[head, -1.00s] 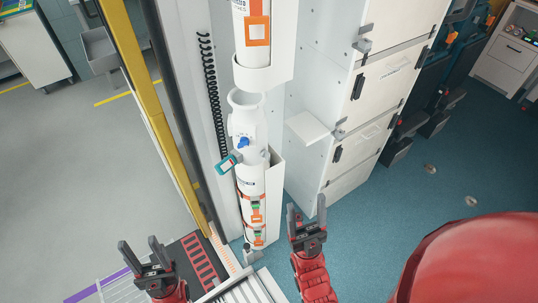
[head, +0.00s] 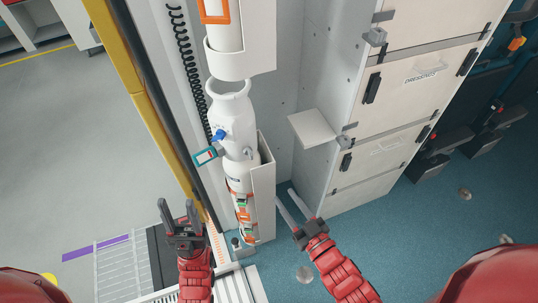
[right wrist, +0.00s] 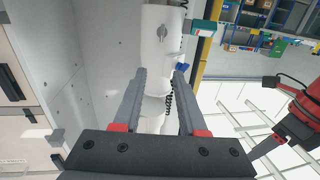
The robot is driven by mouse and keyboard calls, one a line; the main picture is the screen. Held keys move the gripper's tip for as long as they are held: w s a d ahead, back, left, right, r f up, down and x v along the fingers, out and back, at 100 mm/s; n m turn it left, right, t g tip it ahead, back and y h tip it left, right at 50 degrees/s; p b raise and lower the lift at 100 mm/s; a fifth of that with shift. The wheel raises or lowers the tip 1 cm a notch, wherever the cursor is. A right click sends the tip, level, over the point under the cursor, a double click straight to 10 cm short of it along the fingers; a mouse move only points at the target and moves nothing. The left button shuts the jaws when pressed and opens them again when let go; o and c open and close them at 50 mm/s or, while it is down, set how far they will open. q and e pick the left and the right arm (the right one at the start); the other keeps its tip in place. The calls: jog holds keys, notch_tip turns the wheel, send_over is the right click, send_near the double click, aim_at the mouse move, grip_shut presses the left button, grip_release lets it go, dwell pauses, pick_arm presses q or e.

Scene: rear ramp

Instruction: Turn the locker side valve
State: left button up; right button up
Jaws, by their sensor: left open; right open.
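A white cylinder (head: 238,165) stands upright in a white holder beside the lockers. Near its top are a blue knob (head: 218,135) and a teal-framed gauge (head: 205,156); I cannot tell which part is the locker side valve. In the right wrist view the blue knob (right wrist: 181,68) and gauge (right wrist: 203,28) show beyond the fingers. My right gripper (head: 287,198) is open and empty, right of the holder and apart from it. Its open fingers show in the right wrist view (right wrist: 157,80). My left gripper (head: 178,208) is open and empty, low and left of the cylinder.
White lockers (head: 390,110) stand at the right, with a small shelf (head: 312,128) jutting toward the cylinder. A second cylinder (head: 225,38) hangs above. A yellow post (head: 125,70) and a coiled black cord (head: 185,60) are at the left.

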aim_at(249, 153)
jog(key=x, duration=1.7)
jog(key=shift+w+a+f, duration=0.15)
jog(key=shift+w, duration=0.15)
jog(key=shift+s, duration=0.1)
grip_shut()
